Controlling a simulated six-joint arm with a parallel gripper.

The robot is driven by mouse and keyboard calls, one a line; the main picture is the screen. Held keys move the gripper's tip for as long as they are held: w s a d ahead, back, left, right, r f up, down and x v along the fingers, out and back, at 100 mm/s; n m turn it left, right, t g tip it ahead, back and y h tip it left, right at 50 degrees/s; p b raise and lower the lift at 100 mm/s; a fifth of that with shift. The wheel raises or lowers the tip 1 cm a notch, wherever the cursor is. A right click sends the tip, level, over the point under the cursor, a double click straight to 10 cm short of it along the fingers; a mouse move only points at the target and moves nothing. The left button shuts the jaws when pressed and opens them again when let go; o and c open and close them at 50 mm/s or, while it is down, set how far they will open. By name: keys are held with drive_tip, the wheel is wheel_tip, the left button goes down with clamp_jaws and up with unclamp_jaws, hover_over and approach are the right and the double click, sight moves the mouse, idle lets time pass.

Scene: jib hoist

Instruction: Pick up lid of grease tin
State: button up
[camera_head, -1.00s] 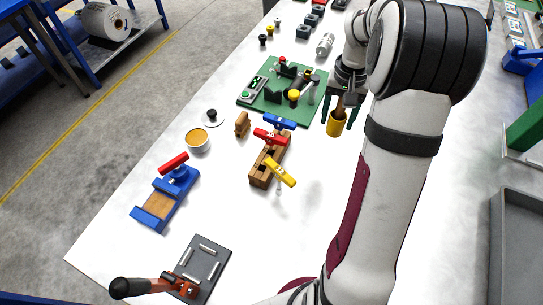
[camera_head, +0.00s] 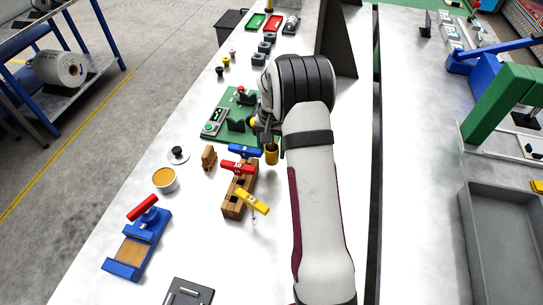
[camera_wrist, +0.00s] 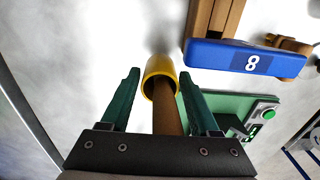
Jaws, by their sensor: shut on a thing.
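The grease tin (camera_head: 164,180) stands open on the white bench in the head view, with orange-yellow grease inside. Its lid (camera_head: 179,158), a pale disc with a black knob, lies flat on the bench just behind the tin. The cup also shows in the head view (camera_head: 271,156). A brown handle (camera_wrist: 167,115) stands out of the cup between the fingers. In the head view my arm hides most of the gripper. The gripper is well right of the lid.
A wooden block (camera_head: 231,203) with red, blue and yellow tagged levers stands between my arm and the tin. A small brown block (camera_head: 209,157) is right of the lid. A green board (camera_head: 213,133) lies behind; a blue clamp fixture (camera_head: 127,258) is in front.

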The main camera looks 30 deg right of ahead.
wheel_tip(320, 180, down, 3)
drive_tip(key=shift+f, duration=0.15)
drive_tip(key=shift+f, duration=0.15)
drive_tip(key=o, duration=1.5)
drive_tip(key=shift+c, duration=0.2)
